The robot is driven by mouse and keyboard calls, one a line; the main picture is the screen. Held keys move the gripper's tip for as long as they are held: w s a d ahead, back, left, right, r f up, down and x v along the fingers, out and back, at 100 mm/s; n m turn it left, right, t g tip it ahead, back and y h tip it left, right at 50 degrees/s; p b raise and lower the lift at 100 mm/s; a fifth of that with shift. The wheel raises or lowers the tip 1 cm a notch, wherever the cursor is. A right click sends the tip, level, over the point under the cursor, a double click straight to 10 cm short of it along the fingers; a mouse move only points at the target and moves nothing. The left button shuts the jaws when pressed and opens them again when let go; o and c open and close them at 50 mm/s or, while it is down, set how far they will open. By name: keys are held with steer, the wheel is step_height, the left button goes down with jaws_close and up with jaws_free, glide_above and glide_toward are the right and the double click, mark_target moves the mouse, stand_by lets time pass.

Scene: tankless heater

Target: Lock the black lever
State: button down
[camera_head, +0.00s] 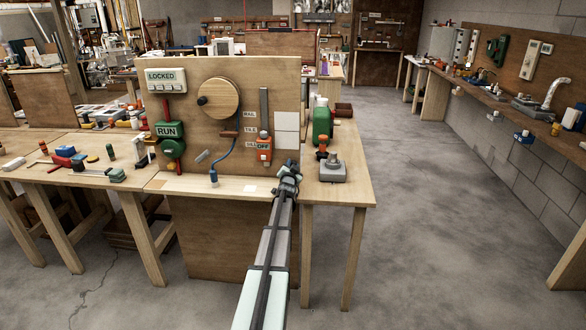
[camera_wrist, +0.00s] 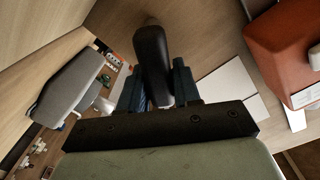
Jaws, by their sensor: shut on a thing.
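The black lever (camera_wrist: 151,55) is a rounded dark bar in the middle of the wrist view. My gripper (camera_wrist: 159,85) has its two dark blue fingers on either side of it, shut on it. Its free end rises past the fingertips; its base and pivot are hidden. In the head view my gripper (camera_head: 290,170) is at the lower right corner of the upright wooden board (camera_head: 200,80), just above the table. There the lever is not clearly visible behind my gripper, and I cannot tell its angle.
An orange switch marked OFF (camera_head: 264,148) is on the board, left of my gripper. A grey device with an orange knob (camera_head: 332,170) stands on the table to the right, near a green object (camera_head: 321,127). White panels (camera_head: 287,130) are above my gripper. The floor at right is clear.

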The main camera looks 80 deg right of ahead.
steer(key=shift+w+r+n, duration=0.1)
steer(key=shift+n, duration=0.2)
steer(key=c, duration=0.9)
jaws_free()
steer(key=a, duration=1.4)
steer(key=shift+d, duration=0.1)
